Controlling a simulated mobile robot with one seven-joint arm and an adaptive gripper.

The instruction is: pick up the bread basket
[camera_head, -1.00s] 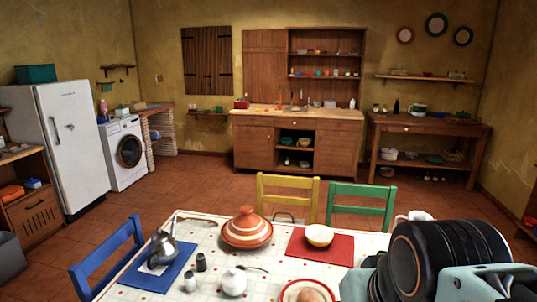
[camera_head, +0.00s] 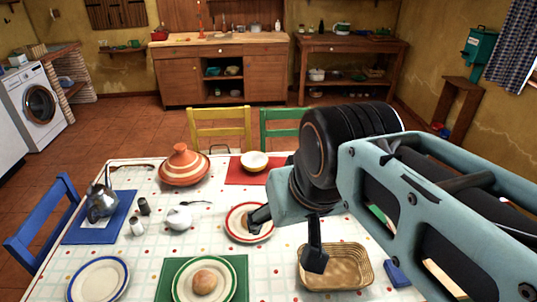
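The bread basket (camera_head: 350,284) is a tan, shallow rectangular tray-like basket on the near right part of the table. No bread shows in it. My gripper (camera_head: 287,238) is open and empty, with its two dark fingers spread apart. The right finger overlaps the basket's left end in the picture, and the left finger overlaps the red-rimmed plate (camera_head: 236,233). I cannot tell the height of the fingers above the table.
A green placemat (camera_head: 239,264) with a plate and bread roll (camera_head: 204,282) lies left of the basket. A blue item (camera_head: 397,274) lies right of it. A tagine (camera_head: 181,166), white pot (camera_head: 179,217), shakers and kettle (camera_head: 101,203) stand farther left.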

